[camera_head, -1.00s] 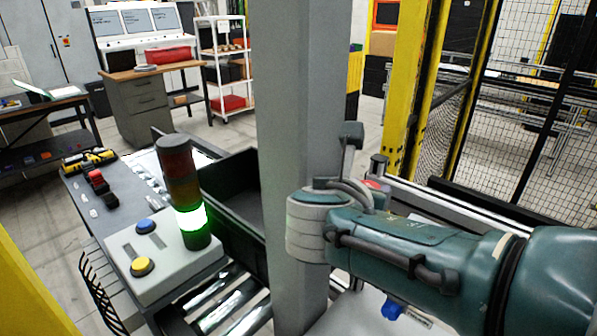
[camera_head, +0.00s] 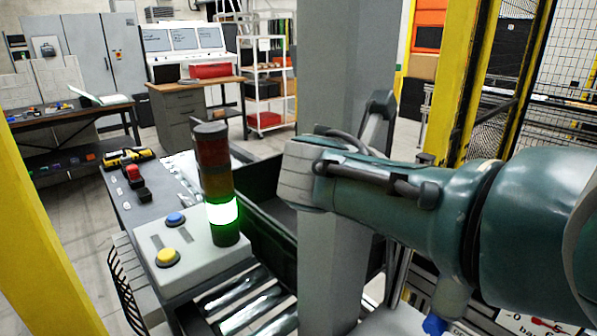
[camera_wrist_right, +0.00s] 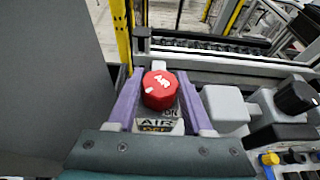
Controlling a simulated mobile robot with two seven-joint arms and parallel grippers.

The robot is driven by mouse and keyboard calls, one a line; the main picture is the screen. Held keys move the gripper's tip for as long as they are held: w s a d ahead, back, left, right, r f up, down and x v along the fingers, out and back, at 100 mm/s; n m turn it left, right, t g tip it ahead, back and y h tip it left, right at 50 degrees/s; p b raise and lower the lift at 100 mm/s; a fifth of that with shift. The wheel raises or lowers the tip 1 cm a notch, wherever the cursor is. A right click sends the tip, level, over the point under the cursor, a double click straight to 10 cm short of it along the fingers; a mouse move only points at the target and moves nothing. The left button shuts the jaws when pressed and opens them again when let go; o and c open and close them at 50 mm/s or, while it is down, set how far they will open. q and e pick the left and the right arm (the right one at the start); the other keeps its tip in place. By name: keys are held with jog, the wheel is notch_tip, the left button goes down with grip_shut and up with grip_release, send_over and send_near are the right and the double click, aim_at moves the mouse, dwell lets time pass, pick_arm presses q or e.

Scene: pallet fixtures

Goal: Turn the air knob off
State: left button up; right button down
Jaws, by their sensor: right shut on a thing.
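The red air knob (camera_wrist_right: 160,90) is faceted, with a white mark on top. It shows in the right wrist view above a label reading AIR, with smaller lettering that I cannot read surely. My right gripper (camera_wrist_right: 159,98) has its two purple fingers on either side of the knob, shut on it. In the head view my right arm reaches in from the right across the grey post, and its fingers and the knob are hidden there. My left gripper is in neither view.
A grey post (camera_head: 344,80) stands close to my right arm. A control box (camera_head: 205,255) with blue and yellow buttons and a signal tower (camera_head: 214,160) lit green stands at left. In the wrist view, a grey block (camera_wrist_right: 224,108) and a black knob (camera_wrist_right: 295,97) sit right of the red knob.

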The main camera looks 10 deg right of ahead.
jog(key=shift+c, duration=1.5)
grip_release()
jog(key=shift+d, duration=0.1)
jog(key=shift+r, duration=0.1)
